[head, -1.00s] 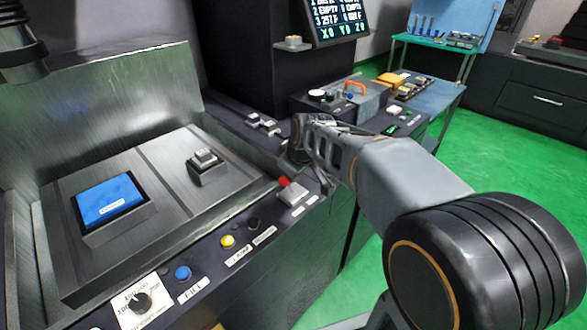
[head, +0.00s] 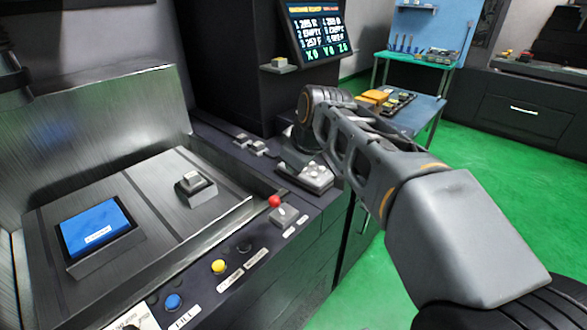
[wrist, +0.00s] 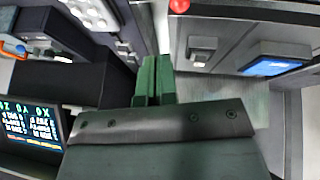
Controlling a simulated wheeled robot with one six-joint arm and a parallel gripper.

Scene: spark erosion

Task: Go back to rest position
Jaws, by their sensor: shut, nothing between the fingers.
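My gripper (wrist: 153,80) shows in the wrist view with its two green fingers together and nothing between them. In the head view my arm reaches from the lower right toward the machine's front ledge, and the fingers are hard to make out there. The gripper is in the air, apart from the panel. A red-topped knob (head: 275,202) stands on the ledge, and its red top also shows at the top edge of the wrist view (wrist: 179,6).
The machine tank (head: 150,215) holds a blue-topped block (head: 97,228) and a small metal block (head: 195,185). Yellow (head: 218,266) and blue (head: 172,301) buttons line the front ledge. A screen (head: 318,32) stands behind. Green floor (head: 490,150) is open at right.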

